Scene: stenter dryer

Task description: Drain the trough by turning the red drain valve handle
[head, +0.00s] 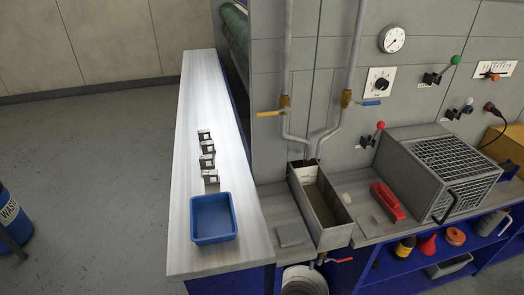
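The trough (334,236) is a grey metal box on the grey bench, below two pipes. Its inside looks brownish; I cannot tell the liquid level. The red drain valve handle (341,261) sticks out to the right beneath the trough's front end, pointing sideways. A round metal bucket (303,284) stands below the valve, partly cut off by the bottom edge of the view. Neither of my grippers shows in the head view.
Yellow (270,113) and blue (371,103) handles sit on the pipes. A red-knobbed lever (375,133) is on the wall. A blue tray (213,218) is on the white counter at left.

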